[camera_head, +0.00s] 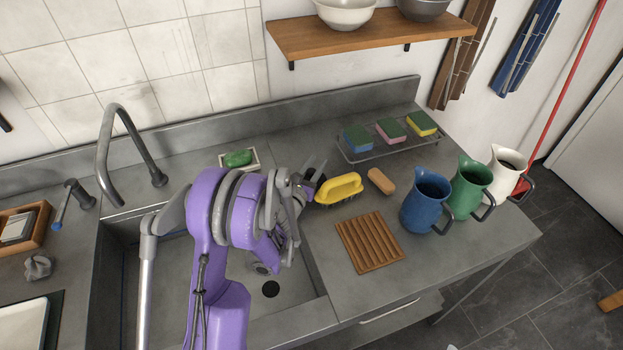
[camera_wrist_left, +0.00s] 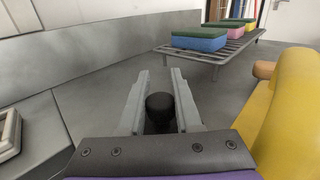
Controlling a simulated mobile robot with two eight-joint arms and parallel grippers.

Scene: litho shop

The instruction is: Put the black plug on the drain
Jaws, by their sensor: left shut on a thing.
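The black plug (camera_wrist_left: 160,108) is between the two grey fingers of my left gripper (camera_wrist_left: 158,98) in the left wrist view; the fingers are shut on it. In the head view my left gripper (camera_head: 314,176) is over the counter right of the sink, just left of the yellow brush. The plug cannot be made out there. The drain (camera_head: 271,289) shows as a dark round spot on the sink floor, below and left of the gripper. My purple left arm hides part of the sink. My right gripper is not in view.
The yellow brush (camera_head: 338,188) is close beside the gripper. A green soap in a dish (camera_head: 254,165) lies behind the sink. A rack (camera_head: 380,150) holds sponges. A wooden slatted board (camera_head: 369,241) and several jugs stand right. The tap (camera_head: 106,155) arches over the sink's left side.

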